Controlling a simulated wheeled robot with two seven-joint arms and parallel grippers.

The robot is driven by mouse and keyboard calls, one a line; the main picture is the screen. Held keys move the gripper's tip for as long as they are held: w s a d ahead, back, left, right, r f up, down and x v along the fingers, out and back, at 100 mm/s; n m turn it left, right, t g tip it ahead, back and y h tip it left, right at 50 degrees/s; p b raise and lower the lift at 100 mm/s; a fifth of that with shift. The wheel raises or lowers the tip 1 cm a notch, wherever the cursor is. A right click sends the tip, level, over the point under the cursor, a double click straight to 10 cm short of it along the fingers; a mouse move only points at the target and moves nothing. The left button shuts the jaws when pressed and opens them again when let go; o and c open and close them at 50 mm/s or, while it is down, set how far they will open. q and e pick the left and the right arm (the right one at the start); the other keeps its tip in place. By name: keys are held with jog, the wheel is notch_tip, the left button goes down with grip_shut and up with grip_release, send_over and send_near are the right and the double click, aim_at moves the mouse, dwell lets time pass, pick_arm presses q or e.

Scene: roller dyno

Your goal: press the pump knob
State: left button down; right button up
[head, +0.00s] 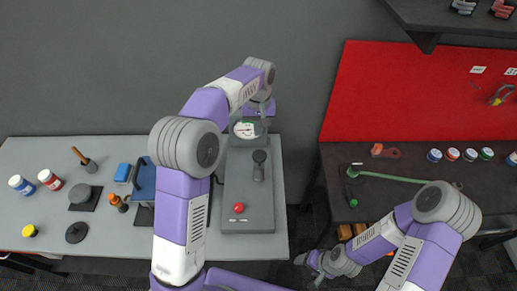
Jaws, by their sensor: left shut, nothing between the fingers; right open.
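A grey pump-like unit (232,185) lies on the light table, left of centre in the head view. It carries a round gauge (245,130) at its far end, an upright dark knob (259,157) in the middle and a small red knob (239,208) near its front. I cannot tell from the picture which one is the pump knob. My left gripper (262,112) is shut and empty, over the far end of the unit beside the gauge, apart from both knobs. My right gripper (308,262) is open and empty, low in front of the gap between the tables.
Jars (49,179), a blue block (122,172) and several small tools stand on the light table's left part. A dark table (400,165) at the right holds a green-handled tool (385,176) and several small jars. A red panel (410,95) stands behind it.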

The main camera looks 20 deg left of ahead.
aim_at(258, 154)
pick_arm(q)
notch_tip(258, 154, down, 11)
pick_arm(e)
jog(key=shift+r, duration=0.15)
pick_arm(q)
jog(key=shift+f, duration=0.1)
dwell(0.3)
